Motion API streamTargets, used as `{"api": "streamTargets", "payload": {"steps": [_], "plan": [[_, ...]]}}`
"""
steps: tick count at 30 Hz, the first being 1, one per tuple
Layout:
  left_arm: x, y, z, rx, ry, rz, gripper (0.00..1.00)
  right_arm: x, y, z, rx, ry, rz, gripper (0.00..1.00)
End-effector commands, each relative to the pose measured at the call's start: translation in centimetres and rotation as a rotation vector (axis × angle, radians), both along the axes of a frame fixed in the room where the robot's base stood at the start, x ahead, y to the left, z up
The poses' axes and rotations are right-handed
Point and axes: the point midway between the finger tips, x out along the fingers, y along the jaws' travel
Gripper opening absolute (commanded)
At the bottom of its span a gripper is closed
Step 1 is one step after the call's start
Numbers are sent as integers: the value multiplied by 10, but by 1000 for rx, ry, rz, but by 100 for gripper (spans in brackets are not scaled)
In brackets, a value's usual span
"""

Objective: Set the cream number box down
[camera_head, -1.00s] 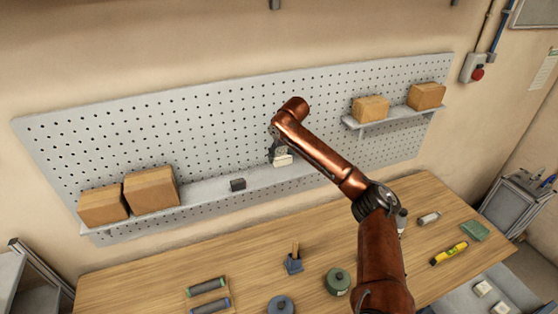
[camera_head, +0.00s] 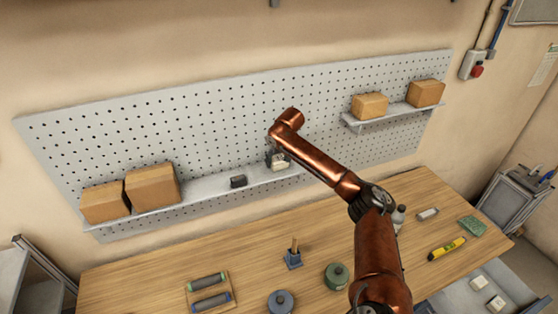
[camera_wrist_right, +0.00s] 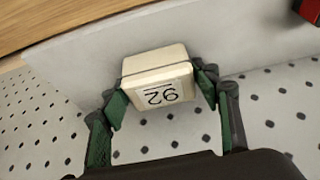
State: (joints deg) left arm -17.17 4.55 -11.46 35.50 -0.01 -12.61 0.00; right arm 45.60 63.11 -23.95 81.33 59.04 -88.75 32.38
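The cream number box (camera_wrist_right: 158,88) has dark digits on its face and sits between the green-padded fingers of my right gripper (camera_wrist_right: 162,96) in the right wrist view. Both pads appear to press its sides. In the head view the cream box (camera_head: 281,164) is small and partly covered by the right gripper (camera_head: 275,156), at the right part of the long lower shelf (camera_head: 212,187). Whether its underside touches the shelf is hard to tell. My left gripper is not in view.
Cardboard boxes (camera_head: 152,187) fill the shelf's left end. The pegboard (camera_head: 190,125) rises behind. Reels, tools and bottles lie on the wooden table (camera_head: 150,268) below.

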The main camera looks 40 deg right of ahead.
Motion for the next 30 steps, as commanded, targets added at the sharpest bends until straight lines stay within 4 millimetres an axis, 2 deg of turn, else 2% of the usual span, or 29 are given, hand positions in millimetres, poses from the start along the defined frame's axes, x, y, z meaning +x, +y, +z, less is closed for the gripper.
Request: {"api": "streamTargets", "payload": {"steps": [4,12,16,20,30], "plan": [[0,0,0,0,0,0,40,0,0,0,0,0,0,69],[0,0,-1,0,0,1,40,0,0,0,0,0,0,69],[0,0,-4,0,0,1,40,-2,0,8,-1,-2,0,69],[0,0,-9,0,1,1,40,-9,3,27,-1,-3,1,69],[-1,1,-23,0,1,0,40,-35,11,90,0,-3,0,69]]}}
